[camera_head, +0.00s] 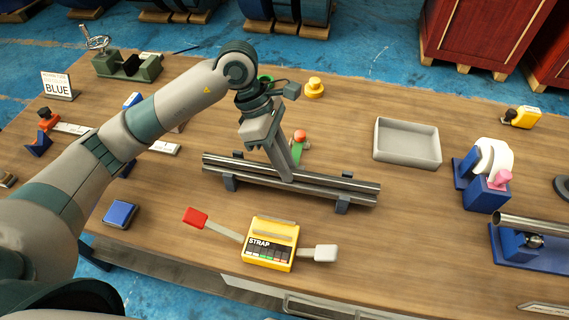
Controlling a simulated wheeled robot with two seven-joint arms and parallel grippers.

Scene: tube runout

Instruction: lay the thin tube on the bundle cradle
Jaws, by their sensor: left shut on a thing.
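Several long grey metal tubes lie side by side at the middle of the table, above the bundle cradle, whose dark feet (342,206) show beneath them. My left gripper (288,177) reaches down from above with its fingers at the middle of these tubes. It is shut on one of them, which I take to be the thin tube (335,184). The fingers hide part of it, and I cannot tell whether it touches the cradle or the tubes beside it. My right gripper is not in view.
A yellow strap box (270,245) with red and grey paddles stands in front of the cradle. A grey tray (407,142) is behind right. Another tube (530,226) rests on a blue stand at right. A green-and-red object (299,145) stands close behind the gripper.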

